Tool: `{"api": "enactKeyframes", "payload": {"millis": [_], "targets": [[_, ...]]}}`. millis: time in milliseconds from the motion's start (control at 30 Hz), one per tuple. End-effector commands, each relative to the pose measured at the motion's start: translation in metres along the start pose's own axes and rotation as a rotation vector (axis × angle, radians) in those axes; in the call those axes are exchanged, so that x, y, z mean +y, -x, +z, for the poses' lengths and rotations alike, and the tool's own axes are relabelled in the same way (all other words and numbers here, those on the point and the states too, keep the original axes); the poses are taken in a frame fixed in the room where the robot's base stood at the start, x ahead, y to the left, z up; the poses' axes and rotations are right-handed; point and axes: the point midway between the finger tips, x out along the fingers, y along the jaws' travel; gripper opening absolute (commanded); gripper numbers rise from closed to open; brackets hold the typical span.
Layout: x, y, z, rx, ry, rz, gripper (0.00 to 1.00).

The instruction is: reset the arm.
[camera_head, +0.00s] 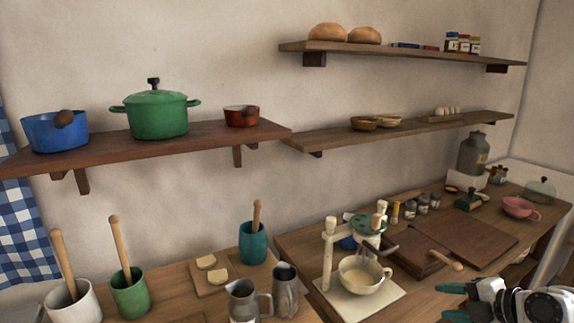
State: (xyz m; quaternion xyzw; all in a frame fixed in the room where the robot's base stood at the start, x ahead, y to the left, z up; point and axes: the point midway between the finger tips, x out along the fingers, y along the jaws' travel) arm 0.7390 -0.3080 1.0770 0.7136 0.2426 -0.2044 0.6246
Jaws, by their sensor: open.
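My gripper (443,302) is in the lower right corner of the head view, with two teal fingertips pointing left. The fingers are apart and nothing shows between them. The white and black wrist behind them runs out of the frame at the right edge. The gripper is over the front of the right wooden counter (480,262), to the right of the white mixing stand. I cannot tell its exact height above the counter. The rest of my arm is hidden.
A mixing stand with a cream bowl (360,279), brown boards (468,243) and a pink pan (518,207) are on the right counter. Metal jugs (243,300) and utensil crocks (130,294) stand on the left counter. Wall shelves (150,144) hold pots, bread and bowls.

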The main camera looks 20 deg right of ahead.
Motion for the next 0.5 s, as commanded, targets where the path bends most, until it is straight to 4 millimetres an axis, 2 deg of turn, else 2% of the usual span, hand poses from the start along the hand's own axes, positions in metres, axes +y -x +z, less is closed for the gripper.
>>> {"api": "enactKeyframes", "payload": {"millis": [267,367,500], "targets": [[-0.033,-0.030,-0.046,0.028,-0.238,-0.086,0.47],[-0.052,-0.042,-0.069,0.030,-0.358,-0.137,0.47],[-0.093,-0.057,-0.111,0.007,-0.579,-0.246,0.47]]}}
